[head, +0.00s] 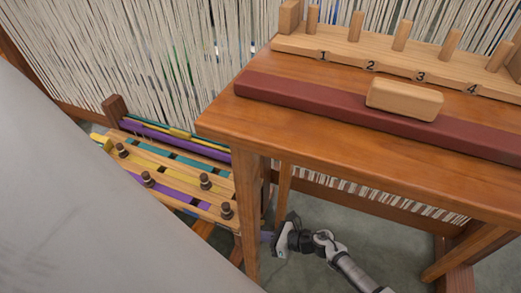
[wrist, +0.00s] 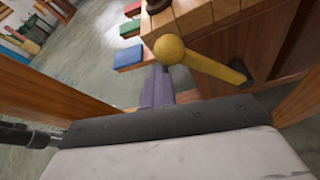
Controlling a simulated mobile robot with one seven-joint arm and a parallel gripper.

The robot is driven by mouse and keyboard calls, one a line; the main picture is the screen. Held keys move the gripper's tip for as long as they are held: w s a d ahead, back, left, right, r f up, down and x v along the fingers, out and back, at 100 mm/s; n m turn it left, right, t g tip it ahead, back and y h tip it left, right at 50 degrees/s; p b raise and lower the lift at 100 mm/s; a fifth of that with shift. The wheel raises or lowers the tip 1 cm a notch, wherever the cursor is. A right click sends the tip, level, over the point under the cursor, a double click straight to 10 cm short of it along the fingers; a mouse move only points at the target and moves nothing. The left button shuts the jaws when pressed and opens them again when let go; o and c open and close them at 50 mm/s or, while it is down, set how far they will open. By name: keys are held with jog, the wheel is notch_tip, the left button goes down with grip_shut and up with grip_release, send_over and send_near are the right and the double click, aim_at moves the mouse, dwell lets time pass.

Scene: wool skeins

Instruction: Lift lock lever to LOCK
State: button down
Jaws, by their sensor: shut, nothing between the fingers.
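The lock lever (wrist: 208,64) shows in the wrist view as a yellow bar with a round knob at its left end. Its right end meets a dark pivot on the side of a wooden body. No LOCK marking is readable. My gripper (wrist: 157,77) is shut and empty, its grey-purple fingers just below and left of the knob. I cannot tell whether they touch it. In the head view my gripper (head: 267,237) is low beside the table leg, under the tabletop. The lever does not show in the head view.
The wooden table (head: 300,130) overhangs my arm, with its front leg (head: 251,220) close by. A slatted rack (head: 165,180) with dark knobs stands at the left. A numbered peg board (head: 400,65) and a wooden block (head: 404,98) are on top. Grey floor (head: 310,265) is open below.

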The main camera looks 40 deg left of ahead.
jog(key=w+d, duration=0.2)
jog(key=d, duration=0.7)
jog(key=shift+f, duration=0.15)
jog(key=shift+d, duration=0.15)
dwell(0.3)
